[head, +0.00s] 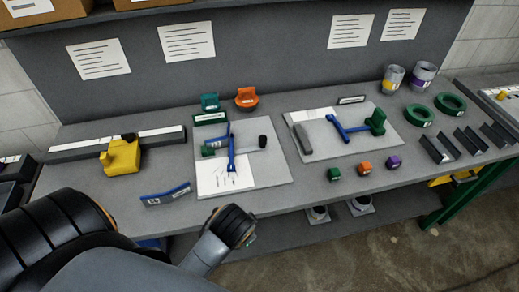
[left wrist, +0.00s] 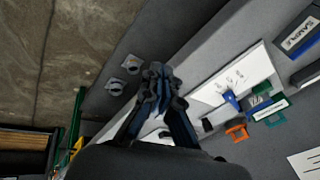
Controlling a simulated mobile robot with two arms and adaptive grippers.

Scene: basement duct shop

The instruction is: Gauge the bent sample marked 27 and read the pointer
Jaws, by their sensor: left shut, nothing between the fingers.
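On the left board (head: 250,186), a blue pointer arm (head: 231,148) lies over a white sheet with several marks; its tip is near the marks, but I cannot read the value. A grey bar with a black knob (head: 263,142) and a green piece sit beside it. Several dark bent angle pieces (head: 436,149) stand at the bench's right; I cannot read a 27. My left gripper (left wrist: 158,75) is shut and empty in the left wrist view, over the bench's front side. In the head view only my left arm shows. My right gripper is out of view.
A second board (head: 320,150) holds blue and green parts. Three small coloured cubes (head: 364,168) stand at the front edge. Green rings (head: 420,116) lie at the right.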

